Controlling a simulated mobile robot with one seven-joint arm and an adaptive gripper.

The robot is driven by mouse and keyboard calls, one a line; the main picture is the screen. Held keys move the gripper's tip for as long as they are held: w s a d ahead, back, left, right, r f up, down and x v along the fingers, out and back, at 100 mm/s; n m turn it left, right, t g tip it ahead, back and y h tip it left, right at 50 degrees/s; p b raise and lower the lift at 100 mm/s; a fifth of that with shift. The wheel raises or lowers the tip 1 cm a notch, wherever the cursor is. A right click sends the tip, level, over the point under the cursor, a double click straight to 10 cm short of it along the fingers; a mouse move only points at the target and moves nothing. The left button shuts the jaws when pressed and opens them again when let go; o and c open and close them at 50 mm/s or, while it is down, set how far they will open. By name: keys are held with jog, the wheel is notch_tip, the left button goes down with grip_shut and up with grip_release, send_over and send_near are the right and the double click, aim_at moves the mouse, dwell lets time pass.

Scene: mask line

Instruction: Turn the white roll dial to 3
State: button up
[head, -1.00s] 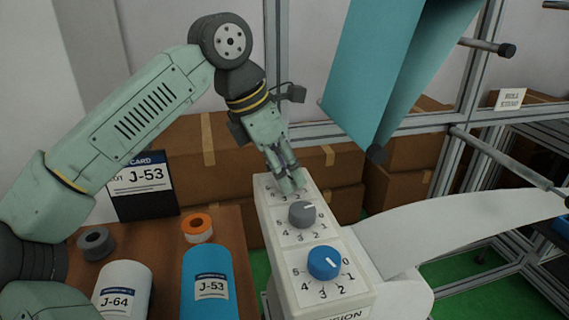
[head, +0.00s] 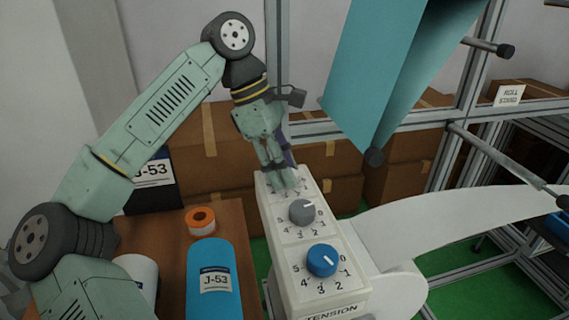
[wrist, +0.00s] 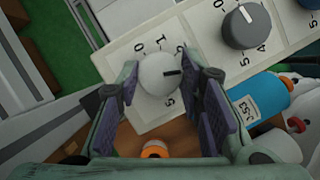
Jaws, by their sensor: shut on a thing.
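The white roll dial (wrist: 157,74) is the end dial on a pale control panel (head: 287,238). In the wrist view it sits between the two fingers of my gripper (wrist: 161,78), which is shut on it. Its black mark points right in that view, towards the right finger, just below the printed 2. The numbers 0, 1, 2 and 5 show around it; the right finger hides those between 2 and 5. In the head view my gripper (head: 283,182) covers the white dial at the panel's far end.
A grey dial (head: 302,212) and a blue dial (head: 322,260) follow along the panel. A brown table (head: 236,225) at the left holds an orange roll (head: 201,221) and a blue roll (head: 209,276). Cardboard boxes (head: 225,150) stand behind. Teal sheet (head: 385,65) hangs right of the arm.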

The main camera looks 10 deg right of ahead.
dwell(0.4)
jog(key=o, duration=1.1)
jog(key=shift+o, duration=0.2)
jog(key=v, duration=1.2)
